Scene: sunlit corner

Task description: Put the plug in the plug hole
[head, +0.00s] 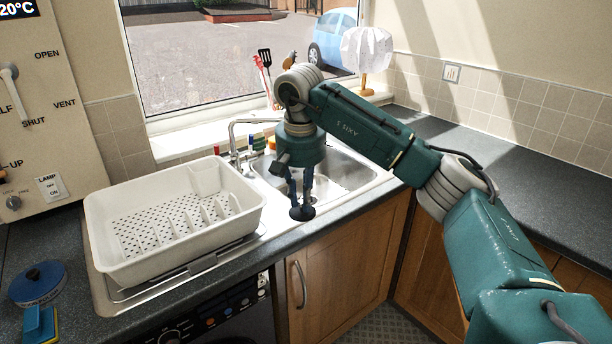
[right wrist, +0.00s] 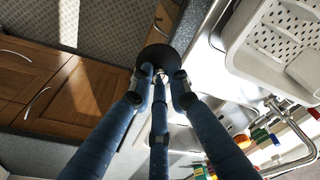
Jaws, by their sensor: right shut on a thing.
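My right gripper (head: 301,200) points down over the front edge of the sink, with blue fingers shut on the black round plug (head: 302,213). In the right wrist view the plug (right wrist: 157,57) shows as a dark disc at the tips of the fingers (right wrist: 160,84). The steel sink (head: 352,172) lies behind and to the right of the plug in the head view. The plug is in front of the bowl, near the counter edge. I cannot make out the plug hole clearly; the gripper covers part of the bowl. My left gripper is not in view.
A white dish rack (head: 112,262) stands on the drainer left of the sink. A tap (head: 234,140) rises behind the sink, near several coloured items. A blue round container (head: 38,286) is at far left. The dark counter (head: 470,150) at right is clear.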

